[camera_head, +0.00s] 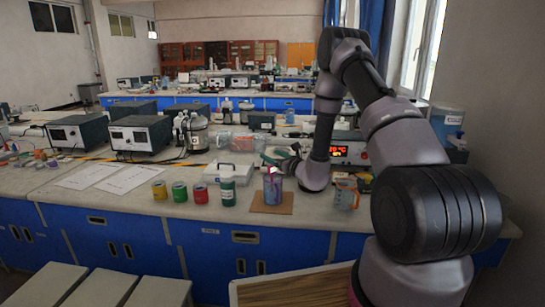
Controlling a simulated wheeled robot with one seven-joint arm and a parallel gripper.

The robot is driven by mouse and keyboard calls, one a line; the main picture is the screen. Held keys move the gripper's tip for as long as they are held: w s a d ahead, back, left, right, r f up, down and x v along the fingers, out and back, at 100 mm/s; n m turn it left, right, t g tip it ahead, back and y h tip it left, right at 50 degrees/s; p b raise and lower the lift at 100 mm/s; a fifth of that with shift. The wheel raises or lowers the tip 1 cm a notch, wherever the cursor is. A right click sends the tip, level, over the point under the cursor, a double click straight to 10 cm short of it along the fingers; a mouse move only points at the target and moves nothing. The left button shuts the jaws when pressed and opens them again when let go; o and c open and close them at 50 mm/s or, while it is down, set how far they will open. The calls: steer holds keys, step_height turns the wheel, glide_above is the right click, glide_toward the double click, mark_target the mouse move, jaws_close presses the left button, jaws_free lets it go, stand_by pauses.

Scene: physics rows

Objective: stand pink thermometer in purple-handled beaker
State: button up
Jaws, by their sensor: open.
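The purple-handled beaker (273,188) stands upright on a brown mat (285,208) near the front edge of the bench. A small pink-red piece (272,170) shows at its mouth. It looks like the upper part of the pink thermometer, but it is too small to tell how deep it sits or whether it leans. My gripper (271,159) reaches in from the right, just above and behind the beaker's rim. It is open, and its fingers are small and partly hard to make out. I cannot tell whether they touch the thermometer.
An orange-handled beaker (345,195) stands to the right. A green bottle (227,187) and yellow (160,190), green (180,192) and red (200,194) cans stand to the left. A white box (228,172) and a lit red display device (345,150) are behind. Papers (105,178) lie farther left.

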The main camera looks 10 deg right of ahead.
steer(key=v, duration=1)
steer(key=shift+s, duration=0.2)
steer(key=shift+d, duration=0.1)
steer(key=s+a+r+n+g+y, duration=0.3)
steer(key=a+r+n+y, duration=0.15)
steer(key=r, duration=0.25)
steer(key=s+a+r+n+g+y, duration=0.25)
steer(key=a+r+n, duration=0.2)
steer(key=r, duration=0.25)
steer(key=s+a+r+n+g, duration=0.4)
steer(key=s+r+n+g, duration=0.3)
steer(key=s+g, duration=0.15)
steer(key=s+d+r+n+g+h, duration=0.1)
steer(key=s+d+r+n+h, duration=0.15)
steer(key=s+n+h, duration=0.6)
steer(key=s+d+r+n+t+h, duration=0.2)
steer(key=s+d+r+t+h, duration=0.2)
steer(key=d, duration=0.7)
steer(key=s+r+t, duration=0.2)
steer(key=s+r, duration=0.1)
steer(key=s, duration=0.1)
steer(key=shift+d+r+h, duration=0.15)
steer(key=shift+r+h, duration=0.15)
steer(key=shift+h, duration=0.05)
